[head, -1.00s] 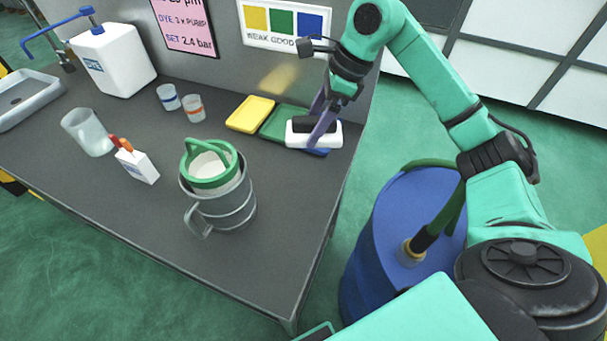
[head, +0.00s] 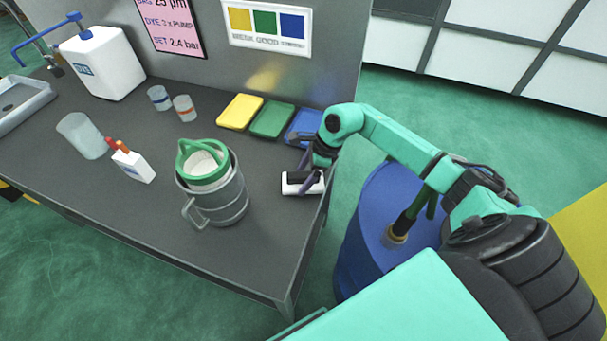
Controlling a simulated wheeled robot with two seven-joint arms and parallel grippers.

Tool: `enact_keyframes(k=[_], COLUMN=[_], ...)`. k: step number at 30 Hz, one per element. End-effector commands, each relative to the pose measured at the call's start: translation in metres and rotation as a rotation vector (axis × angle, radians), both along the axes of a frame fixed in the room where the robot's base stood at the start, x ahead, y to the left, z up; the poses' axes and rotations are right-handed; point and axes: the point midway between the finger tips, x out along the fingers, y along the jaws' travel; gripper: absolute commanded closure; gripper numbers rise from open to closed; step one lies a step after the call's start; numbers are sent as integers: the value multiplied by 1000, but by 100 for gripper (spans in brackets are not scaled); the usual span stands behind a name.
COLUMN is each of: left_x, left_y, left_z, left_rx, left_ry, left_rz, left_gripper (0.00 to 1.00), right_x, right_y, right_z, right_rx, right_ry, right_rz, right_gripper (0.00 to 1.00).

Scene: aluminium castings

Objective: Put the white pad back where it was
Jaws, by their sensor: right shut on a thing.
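The white pad (head: 291,188) has a black grip on top and is near the table's right edge. My right gripper (head: 305,180) is shut on it from above. I cannot tell whether the pad touches the table or hangs just above it. Behind it a yellow tray (head: 240,112), a green tray (head: 272,119) and a blue tray (head: 303,125) lie in a row by the back panel. My right arm hides part of the blue tray. My left gripper is not in view.
A metal jug (head: 219,201) with a green-rimmed strainer (head: 204,162) stands left of the pad. Two small cups, a clear beaker (head: 82,136), a small white bottle (head: 133,165) and a white canister (head: 103,64) stand farther left. A blue drum (head: 365,235) stands beside the table.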

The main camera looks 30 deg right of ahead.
Motion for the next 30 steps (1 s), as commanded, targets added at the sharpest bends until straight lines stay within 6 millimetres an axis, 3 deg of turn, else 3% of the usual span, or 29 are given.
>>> enact_keyframes(k=[2, 3, 4, 14, 17, 30], left_x=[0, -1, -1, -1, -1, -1], left_y=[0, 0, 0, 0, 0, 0], left_z=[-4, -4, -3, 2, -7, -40], left_rx=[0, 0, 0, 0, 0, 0], left_ry=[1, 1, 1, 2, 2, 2], left_rz=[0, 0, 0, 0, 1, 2], left_gripper=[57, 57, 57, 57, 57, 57], right_x=[0, 0, 0, 0, -2, -18], right_y=[0, 0, 0, 0, -6, -40], right_z=[-3, -3, -2, 3, 10, 103], right_rx=[0, 0, 0, 0, -3, -2], right_ry=[0, 0, 0, 0, -2, -2], right_rz=[0, 0, 0, 0, 0, -1], right_gripper=[60, 12, 1, 0, 0, 0])
